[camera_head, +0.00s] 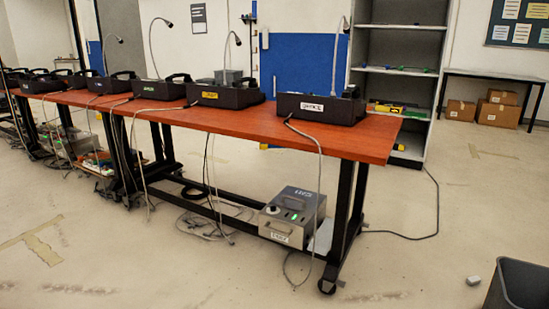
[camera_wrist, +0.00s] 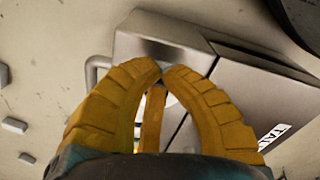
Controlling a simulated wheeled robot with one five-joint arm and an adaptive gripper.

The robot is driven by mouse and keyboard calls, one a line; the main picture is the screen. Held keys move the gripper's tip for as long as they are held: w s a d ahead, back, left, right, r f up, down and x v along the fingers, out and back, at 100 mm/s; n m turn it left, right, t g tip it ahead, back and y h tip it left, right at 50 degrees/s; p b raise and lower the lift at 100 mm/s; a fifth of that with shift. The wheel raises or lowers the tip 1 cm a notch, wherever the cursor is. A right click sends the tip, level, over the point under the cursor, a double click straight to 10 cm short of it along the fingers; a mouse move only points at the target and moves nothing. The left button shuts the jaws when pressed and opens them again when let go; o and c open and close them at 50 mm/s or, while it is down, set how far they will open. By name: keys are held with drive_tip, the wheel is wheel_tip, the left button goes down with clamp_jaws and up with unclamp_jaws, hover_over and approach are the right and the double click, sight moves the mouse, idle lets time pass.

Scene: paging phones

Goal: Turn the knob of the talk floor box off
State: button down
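A grey metal floor box (camera_head: 293,217) stands low under the near end of the table in the head view. No knob shows clearly; the fingers hide part of the box.
A long red-brown table (camera_head: 330,142) carries several black desk units with gooseneck microphones. Cables trail to the floor below it. A dark bin (camera_head: 519,287) stands at the lower right, with a small grey block (camera_head: 473,281) nearby. The floor in front is largely clear.

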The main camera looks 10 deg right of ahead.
drive_tip(key=shift+w+f+b, duration=0.25)
drive_tip(key=shift+w+b, duration=0.05)
drive_tip(key=shift+b, duration=0.05)
idle(1.0)
drive_tip(key=shift+s+d+b, duration=0.15)
drive_tip(key=shift+d+b, duration=0.6)
drive_tip(key=shift+b, duration=0.2)
drive_tip(key=shift+d+r, duration=0.1)
drive_tip(key=shift+d, duration=0.35)
drive_tip(key=shift+s+d, duration=0.1)
drive_tip(key=shift+s, duration=0.25)
idle(0.4)
drive_tip(key=shift+r+p, duration=1.9)
drive_tip(key=shift+r, duration=1.15)
drive_tip(key=shift+r, duration=0.1)
